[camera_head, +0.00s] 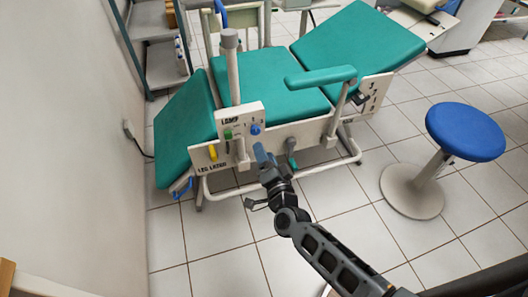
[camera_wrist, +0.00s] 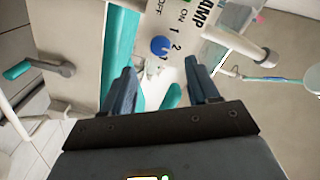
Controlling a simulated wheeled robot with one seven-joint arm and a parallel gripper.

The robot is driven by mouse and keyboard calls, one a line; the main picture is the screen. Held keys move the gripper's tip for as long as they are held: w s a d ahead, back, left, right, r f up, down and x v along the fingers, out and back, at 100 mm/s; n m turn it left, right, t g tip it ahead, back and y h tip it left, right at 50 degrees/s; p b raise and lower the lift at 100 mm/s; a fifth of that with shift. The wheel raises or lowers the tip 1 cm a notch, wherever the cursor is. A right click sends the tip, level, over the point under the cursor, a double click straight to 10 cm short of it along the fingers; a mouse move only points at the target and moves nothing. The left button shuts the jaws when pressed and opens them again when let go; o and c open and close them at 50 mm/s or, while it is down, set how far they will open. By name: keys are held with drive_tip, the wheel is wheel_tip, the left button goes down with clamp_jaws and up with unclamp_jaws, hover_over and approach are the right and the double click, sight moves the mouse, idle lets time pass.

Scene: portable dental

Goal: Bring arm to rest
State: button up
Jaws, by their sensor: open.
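My arm (camera_head: 338,258) reaches from the lower right toward the side of a green dental chair (camera_head: 272,85). My gripper (camera_head: 263,155) is close to the chair's lamp panel (camera_head: 240,119), just below a blue knob (camera_head: 256,129). In the wrist view, the two fingers of my gripper (camera_wrist: 163,88) are apart with nothing held between them. The blue knob (camera_wrist: 160,45) lies ahead of the gap, beside the numbers 1 and 2. I cannot tell from these views whether a finger touches the panel.
A blue-topped stool (camera_head: 465,131) stands to the right on the tiled floor. The chair's armrest (camera_head: 320,77) and lower frame (camera_head: 300,172) are near my gripper. A wall (camera_head: 70,150) is at the left. Floor in front of the chair (camera_head: 215,235) is clear.

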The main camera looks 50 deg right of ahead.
idle(0.4)
drive_tip(key=s+a+r+n+y+p, duration=0.1)
drive_tip(key=s+a+r+n+y, duration=0.1)
drive_tip(key=s+a+r+n, duration=0.45)
drive_tip(key=s+a+r+n+t+y+p, duration=0.1)
drive_tip(key=s+a+r+n+y+p, duration=0.2)
drive_tip(key=s, duration=0.6)
drive_tip(key=s+a+r+n+y, duration=0.2)
drive_tip(key=s+a+r+n, duration=0.3)
drive_tip(key=s, duration=0.3)
drive_tip(key=s+a+r+n+y+p, duration=0.1)
drive_tip(key=s+r+n, duration=0.1)
drive_tip(key=r, duration=0.3)
drive_tip(key=s+a+r+n+g+y+p, duration=0.1)
drive_tip(key=s+a+r+n+y, duration=0.1)
drive_tip(key=s+r, duration=0.2)
wheel_tip(320, 180, up, 2)
drive_tip(key=shift+s+a+r, duration=0.15)
drive_tip(key=shift+s+r, duration=0.1)
drive_tip(key=shift+s, duration=0.1)
